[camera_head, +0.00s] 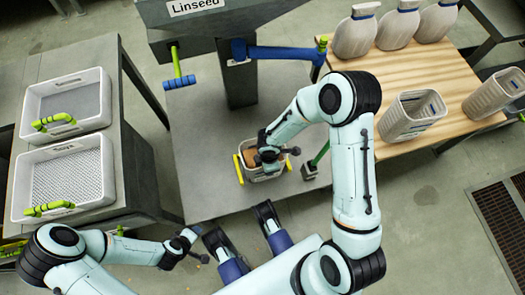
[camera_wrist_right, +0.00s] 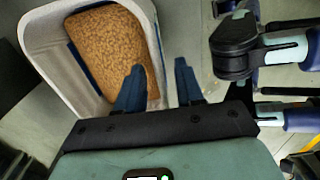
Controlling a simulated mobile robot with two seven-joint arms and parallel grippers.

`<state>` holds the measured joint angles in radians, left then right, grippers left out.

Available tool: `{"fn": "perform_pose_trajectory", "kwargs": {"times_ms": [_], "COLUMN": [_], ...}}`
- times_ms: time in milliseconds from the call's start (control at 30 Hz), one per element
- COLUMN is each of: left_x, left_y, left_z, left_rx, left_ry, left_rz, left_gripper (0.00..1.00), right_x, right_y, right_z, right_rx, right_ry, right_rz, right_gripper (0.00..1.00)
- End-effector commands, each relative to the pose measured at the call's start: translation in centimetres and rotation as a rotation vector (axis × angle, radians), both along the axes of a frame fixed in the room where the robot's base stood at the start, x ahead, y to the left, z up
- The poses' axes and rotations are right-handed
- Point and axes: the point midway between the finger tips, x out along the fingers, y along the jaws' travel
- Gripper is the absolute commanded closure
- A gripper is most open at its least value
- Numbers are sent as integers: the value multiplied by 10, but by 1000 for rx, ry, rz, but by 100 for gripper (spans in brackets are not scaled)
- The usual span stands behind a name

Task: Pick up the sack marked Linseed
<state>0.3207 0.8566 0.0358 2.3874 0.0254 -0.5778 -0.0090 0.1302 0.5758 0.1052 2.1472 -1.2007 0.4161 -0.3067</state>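The name Linseed is readable on a label (camera_head: 195,6) on the grey hopper machine at the top. Three pale sacks (camera_head: 355,36) stand upright at the back of the wooden table; I can read no names on them. My right gripper (camera_head: 268,156) is low at a small pale bin with yellow handles (camera_head: 240,168). In the right wrist view its two blue fingers (camera_wrist_right: 158,80) are apart, near the bin's wall (camera_wrist_right: 152,40). A brown speckled block (camera_wrist_right: 108,45) lies inside the bin. My left gripper (camera_head: 187,243) is at the lower left, away from the sacks; its fingers are unclear.
Two white mesh trays (camera_head: 24,102) with green handles sit on the left bench. Two pale slatted baskets (camera_head: 408,118) stand on the wooden table (camera_head: 450,75). A blue bar (camera_head: 282,52) and a green lever (camera_head: 176,60) stick out from the machine. A floor grate (camera_head: 497,225) lies at right.

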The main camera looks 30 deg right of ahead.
Motion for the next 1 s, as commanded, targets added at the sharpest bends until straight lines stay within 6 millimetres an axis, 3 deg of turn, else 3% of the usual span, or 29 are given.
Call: {"fn": "perform_pose_trajectory", "kwargs": {"times_ms": [267,300,400,1000], "left_x": [4,4,4,4], "left_y": [2,2,2,2], "left_z": [-2,-2,-2,-2], "left_rx": [5,5,4,4], "left_ry": [-11,-11,-10,-10], "left_rz": [4,4,4,3], "left_gripper": [47,47,47,47], "right_x": [1,1,1,1], "right_y": [0,0,0,0], "right_z": [-5,-5,-5,-5], "right_rx": [1,1,1,1], "right_ry": [-2,-2,-2,-2], "right_rz": [0,0,0,0], "right_gripper": [63,66,99,100]}}
